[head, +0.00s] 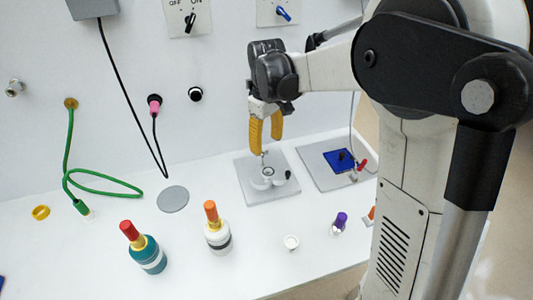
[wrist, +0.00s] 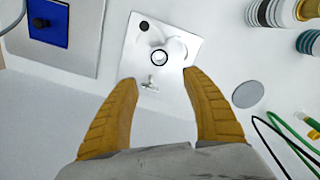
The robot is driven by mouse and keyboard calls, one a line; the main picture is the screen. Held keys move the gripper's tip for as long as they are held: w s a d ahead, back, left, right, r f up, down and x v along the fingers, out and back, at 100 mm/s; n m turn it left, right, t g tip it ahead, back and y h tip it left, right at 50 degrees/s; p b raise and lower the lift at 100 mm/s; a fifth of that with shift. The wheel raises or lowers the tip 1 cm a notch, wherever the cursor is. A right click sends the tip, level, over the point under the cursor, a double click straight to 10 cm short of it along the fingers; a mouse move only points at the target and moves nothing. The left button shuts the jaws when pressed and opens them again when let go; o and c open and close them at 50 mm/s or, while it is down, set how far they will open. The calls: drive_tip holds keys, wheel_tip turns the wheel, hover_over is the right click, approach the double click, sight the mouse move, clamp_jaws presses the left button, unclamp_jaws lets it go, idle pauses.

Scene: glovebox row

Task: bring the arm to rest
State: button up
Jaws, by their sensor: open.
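My gripper (head: 266,145) hangs from my arm with its two yellow fingers pointing down. It is above a grey plate (head: 248,194) that carries a small white round fitting (head: 262,182). In the wrist view the fingers of my gripper (wrist: 161,78) are spread wide with nothing between them. The white fitting with a dark-rimmed hole (wrist: 159,57) and a small metal tap (wrist: 150,84) show beyond the fingertips. In the head view the fingertips appear close above the fitting; I cannot tell the exact gap.
A teal bottle with a red cap (head: 150,257) and a white bottle with an orange cap (head: 217,238) stand in front. A second plate with a blue pad (head: 340,160) lies to the right. A green cable (head: 105,181) and a black cable (head: 125,83) hang at the left.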

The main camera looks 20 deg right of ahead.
drive_tip(key=shift+r, duration=0.4)
drive_tip(key=s+r+m+t, duration=0.2)
drive_tip(key=s+m+t, duration=0.1)
drive_tip(key=s, duration=0.7)
drive_tip(key=s+r+m+t, duration=0.3)
drive_tip(key=s+t, duration=0.1)
drive_tip(key=s, duration=0.6)
drive_tip(key=shift+s+d, duration=0.2)
drive_tip(key=shift+s, duration=0.2)
